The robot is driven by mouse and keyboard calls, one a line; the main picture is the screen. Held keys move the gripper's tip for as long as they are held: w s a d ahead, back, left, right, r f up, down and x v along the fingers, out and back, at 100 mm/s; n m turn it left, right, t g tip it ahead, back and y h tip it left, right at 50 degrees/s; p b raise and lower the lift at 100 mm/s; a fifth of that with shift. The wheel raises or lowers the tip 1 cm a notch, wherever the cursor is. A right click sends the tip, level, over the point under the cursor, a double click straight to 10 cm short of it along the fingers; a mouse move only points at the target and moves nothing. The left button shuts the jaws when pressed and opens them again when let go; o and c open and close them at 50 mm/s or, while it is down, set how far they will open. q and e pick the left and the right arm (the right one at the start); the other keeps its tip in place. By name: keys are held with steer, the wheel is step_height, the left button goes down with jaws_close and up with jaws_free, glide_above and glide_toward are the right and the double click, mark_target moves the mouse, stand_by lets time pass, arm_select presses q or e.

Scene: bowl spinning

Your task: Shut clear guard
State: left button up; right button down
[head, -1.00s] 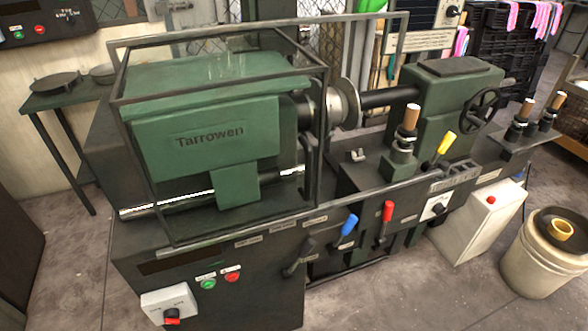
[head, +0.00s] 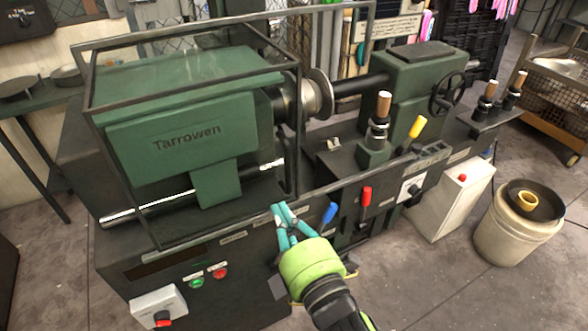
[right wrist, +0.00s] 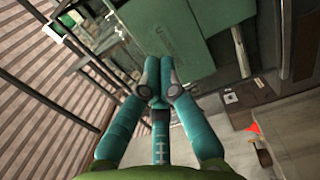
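The clear guard (head: 190,90) is a dark-edged frame around the green headstock marked Tarrowen (head: 190,140) in the head view. Its panes are hard to make out. The headstock and chuck (head: 318,95) show through and beside it. My right gripper (head: 281,208) has teal fingers and a lime cuff. It is in front of the machine, near the guard's lower right corner; contact cannot be told. In the right wrist view its fingertips (right wrist: 160,62) are together with nothing visible between them. My left gripper is not in view.
A blue lever (head: 329,213) and a red lever (head: 366,197) stand right of my gripper. Green (head: 197,283) and red (head: 220,272) buttons are on the front panel. A white pail (head: 518,225) stands on the floor at right. Floor in front of the machine is open.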

steer(key=w+a+p, duration=0.1)
steer(key=w+p, duration=0.1)
steer(key=w, duration=0.9)
steer(key=shift+a+p, duration=0.35)
steer(key=shift+w+f, duration=0.1)
